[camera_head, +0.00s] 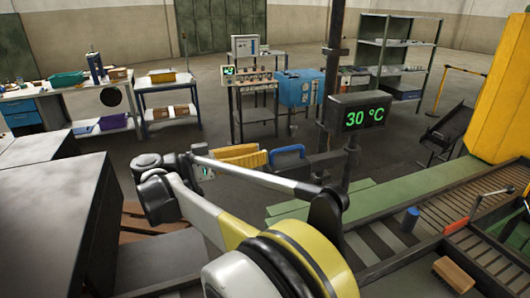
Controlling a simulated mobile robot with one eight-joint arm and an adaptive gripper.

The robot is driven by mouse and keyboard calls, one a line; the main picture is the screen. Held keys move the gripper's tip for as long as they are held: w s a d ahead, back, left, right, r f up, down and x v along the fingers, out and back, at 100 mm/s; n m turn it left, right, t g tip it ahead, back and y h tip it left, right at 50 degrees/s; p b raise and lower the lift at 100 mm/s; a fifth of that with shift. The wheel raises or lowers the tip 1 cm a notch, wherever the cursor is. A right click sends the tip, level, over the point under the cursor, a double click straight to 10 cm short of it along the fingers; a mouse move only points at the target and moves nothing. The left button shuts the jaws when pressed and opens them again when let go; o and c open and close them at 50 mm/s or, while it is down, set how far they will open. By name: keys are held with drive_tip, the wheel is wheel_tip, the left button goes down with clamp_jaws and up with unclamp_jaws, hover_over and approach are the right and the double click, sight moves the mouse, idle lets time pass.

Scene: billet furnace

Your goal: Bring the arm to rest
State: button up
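My arm is folded in the foreground. Its yellow and white link runs from the bottom middle up to an elbow at the left, and a thin pale link runs back to the right. That link ends in a dark part, where my gripper (327,212) appears to be. The fingers cannot be made out, partly hidden behind my yellow joint, so I cannot tell whether it is open or shut. No held object shows.
A display (360,113) reads 30 °C on a dark post. Dark cabinets (50,215) stand at left. Workbenches (170,93) and a shelf (400,58) stand behind, with open floor between.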

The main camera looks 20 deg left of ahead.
idle(0.3)
drive_tip(key=w+d+r+n+t+y+b, duration=0.1)
drive_tip(key=w+d+r+n+t+y, duration=0.1)
drive_tip(key=r, duration=0.5)
drive_tip(key=w+d+r+n+t+y+b, duration=0.1)
drive_tip(key=w+d+r+t+y, duration=0.3)
drive_tip(key=d, duration=0.5)
drive_tip(key=w+d+r+n+t+y+b, duration=0.1)
drive_tip(key=w+d+r+n+t+y, duration=0.2)
drive_tip(key=w+r+y, duration=0.4)
drive_tip(key=shift+w+d+r+n+t+y+b, duration=0.1)
drive_tip(key=shift+d+r+n+t+y+b, duration=0.15)
drive_tip(key=shift+d+r, duration=0.4)
drive_tip(key=shift+w+d+r+n+t+y+b, duration=0.15)
drive_tip(key=shift+d+r+n+y, duration=0.15)
drive_tip(key=shift+d+r, duration=0.3)
drive_tip(key=s+d+f+g+b, duration=0.1)
drive_tip(key=s+d+f+g, duration=0.4)
drive_tip(key=s+d+f, duration=0.5)
drive_tip(key=s+d+f+g+h+b, duration=0.1)
drive_tip(key=s+d+f+g, duration=0.4)
drive_tip(key=s+d+f, duration=0.5)
drive_tip(key=s+d+f+g+b, duration=0.2)
drive_tip(key=s+d+f+g, duration=0.3)
drive_tip(key=f, duration=1.6)
drive_tip(key=s+d, duration=0.5)
drive_tip(key=s, duration=0.1)
drive_tip(key=shift+s+g, duration=0.2)
drive_tip(key=shift+g, duration=0.1)
